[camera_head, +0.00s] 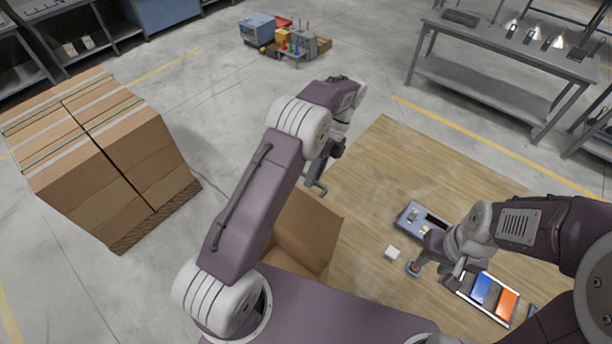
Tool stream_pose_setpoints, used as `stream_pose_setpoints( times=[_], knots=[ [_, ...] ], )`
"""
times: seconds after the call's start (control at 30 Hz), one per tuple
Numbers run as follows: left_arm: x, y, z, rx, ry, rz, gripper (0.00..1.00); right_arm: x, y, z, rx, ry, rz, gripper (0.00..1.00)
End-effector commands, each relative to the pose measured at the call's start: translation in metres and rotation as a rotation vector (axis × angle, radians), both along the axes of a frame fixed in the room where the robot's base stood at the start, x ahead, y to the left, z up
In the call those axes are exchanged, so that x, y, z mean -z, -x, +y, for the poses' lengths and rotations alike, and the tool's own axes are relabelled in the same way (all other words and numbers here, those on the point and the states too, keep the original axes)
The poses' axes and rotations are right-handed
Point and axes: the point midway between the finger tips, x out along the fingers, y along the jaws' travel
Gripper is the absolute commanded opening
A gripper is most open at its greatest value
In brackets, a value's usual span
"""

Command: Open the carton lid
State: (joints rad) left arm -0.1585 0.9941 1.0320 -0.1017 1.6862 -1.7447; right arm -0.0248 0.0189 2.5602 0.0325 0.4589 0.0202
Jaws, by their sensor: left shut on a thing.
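The brown cardboard carton (305,250) stands at the near left part of the wooden table, partly hidden behind my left arm. A flap of its lid (318,212) stands up at the far side, and part of the carton's inside shows. My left gripper (317,188) is at the upper edge of this flap and is shut on it; the exact contact is small and partly hidden. My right gripper (452,277) is over the right part of the table, away from the carton. Its fingers are too unclear to tell whether it is open or shut.
The table (385,165) is clear at its far side. Stacked boxes (110,150) stand on the floor at left.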

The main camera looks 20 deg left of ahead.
Motion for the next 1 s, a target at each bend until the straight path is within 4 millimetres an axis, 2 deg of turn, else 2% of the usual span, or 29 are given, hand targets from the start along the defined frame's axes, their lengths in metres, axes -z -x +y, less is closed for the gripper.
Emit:
stream_pose_setpoints(
  times=[0.6,0.63,0.7,1.0],
  knots=[
    [0.0006,-0.0045,-0.0029,0.0,-0.014,0.018,0.0,-0.0004,-0.0001,0.0,0.0,0.0,0.0,0.36],
    [0.0005,-0.0046,-0.0029,0.0,-0.014,0.018,0.18,-0.0004,-0.0001,0.0,0.0,0.0,0.0,0.36],
    [0.0005,-0.0045,-0.0032,0.0,-0.013,0.019,0.34,-0.0005,0.0,0.0,0.0,0.0,0.0,0.36],
    [0.0008,-0.0041,-0.0043,0.001,-0.01,0.02,0.34,-0.0004,-0.0001,0.0,0.0,0.0,0.0,0.36]
  ],
)
